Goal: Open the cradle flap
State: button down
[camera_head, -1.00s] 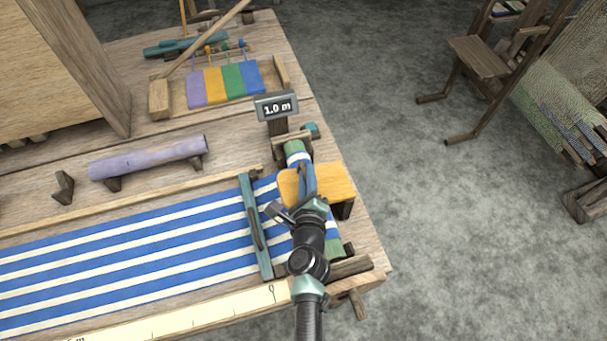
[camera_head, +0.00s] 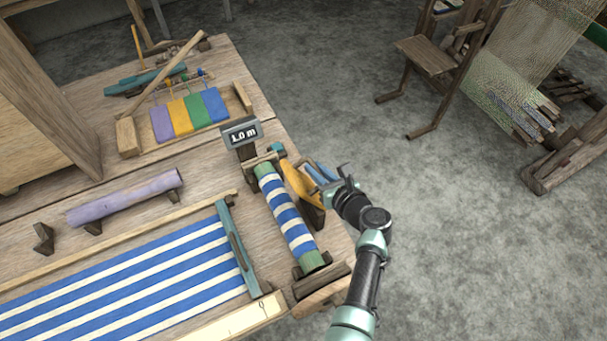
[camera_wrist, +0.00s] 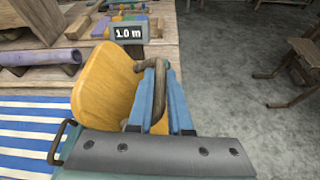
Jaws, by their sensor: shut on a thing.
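The cradle flap, a yellow-orange panel (camera_head: 301,187), stands tilted steeply along the right side of the cloth roll (camera_head: 287,215), leaving the roll's top uncovered. The roll is striped blue and white with green ends and lies in its cradle at the table's right edge. In the wrist view the flap (camera_wrist: 102,84) fills the left centre, with a brown looped handle (camera_wrist: 182,57) on its face. My gripper (camera_head: 318,173) is on the outer, right side of the flap. Its blue fingers (camera_wrist: 162,92) are shut on the handle; the exact contact is partly hidden.
A grey "1.0 m" display (camera_head: 241,133) stands just behind the roll. Striped cloth (camera_head: 130,280) lies left, ending at a teal bar (camera_head: 237,248). A purple roll (camera_head: 125,197) rests on brackets. Open floor lies right, with a wooden chair (camera_head: 428,65) farther back.

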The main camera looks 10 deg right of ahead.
jog(key=w+d+f+m+y+b, duration=0.2)
jog(key=d+m+b, duration=0.1)
jog(key=d+b, duration=0.3)
jog(key=shift+d+m+y+b, duration=0.3)
jog(key=shift+d+b, duration=0.05)
jog(key=shift+b, duration=0.35)
jog(key=shift+w+f, duration=0.1)
jog(key=c, duration=0.8)
grip_release()
jog(key=shift+c, duration=0.2)
jog(key=shift+d, duration=0.1)
jog(key=p+v, duration=0.2)
jog(key=v, duration=1.1)
jog(key=shift+r, duration=0.2)
